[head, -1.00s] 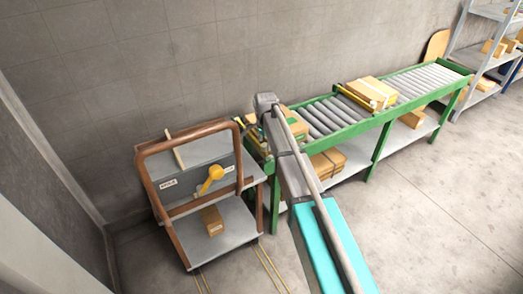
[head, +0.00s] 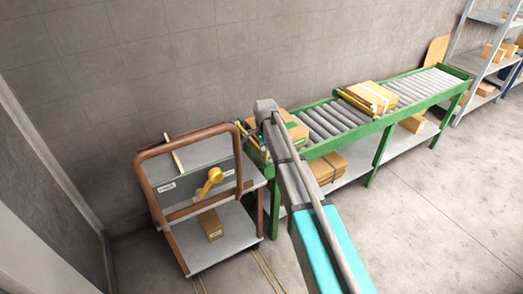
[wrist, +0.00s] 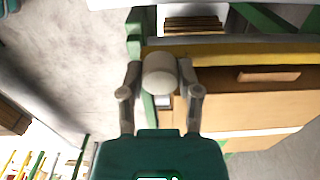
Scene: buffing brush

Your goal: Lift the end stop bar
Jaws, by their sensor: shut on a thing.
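The end stop bar (head: 249,137) shows as a yellow bar at the left end of the green roller conveyor, partly hidden behind my arm. In the wrist view a yellow bar (wrist: 250,52) runs across in front of a cardboard box. My gripper (wrist: 160,85) is shut on a pale, rounded knob (wrist: 160,72) at the left end of this bar, one finger on each side. How the knob joins the bar is hard to see. In the head view my arm hides the gripper.
A parcel (head: 296,130) lies on the conveyor just behind the bar. Another parcel (head: 372,97) sits farther along the rollers (head: 325,122). A brown-framed trolley (head: 148,190) stands close on the left. The floor (head: 430,215) at the right is clear.

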